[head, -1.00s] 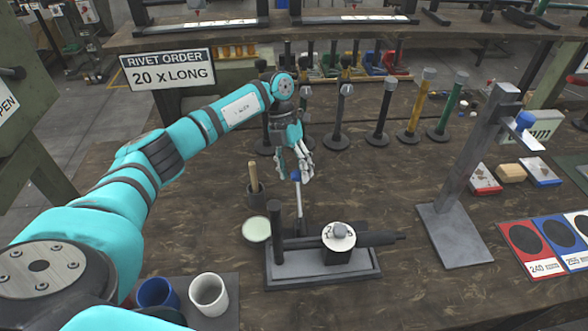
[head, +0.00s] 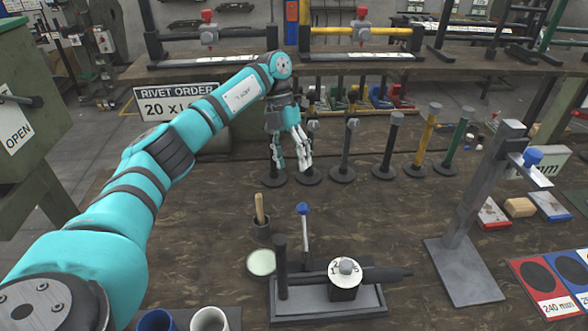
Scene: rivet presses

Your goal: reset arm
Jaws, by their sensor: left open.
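My left arm comes in from the left across the bench. Its left gripper (head: 291,164) is open and empty, hanging above the bench in front of the row of black-based posts. A lever with a blue knob (head: 303,209) stands nearly upright on the dark press fixture (head: 330,303), below and apart from the gripper. The fixture carries a white numbered dial (head: 345,270) with a grey knob and a horizontal dark bar. My right gripper is not in view.
A wooden-handled tool stands in a dark cup (head: 261,228) beside a pale round dish (head: 261,262). Blue (head: 157,321) and white (head: 209,320) cups sit at the front. A grey stand (head: 466,260) rises at right. The rivet order sign (head: 178,101) is behind my arm.

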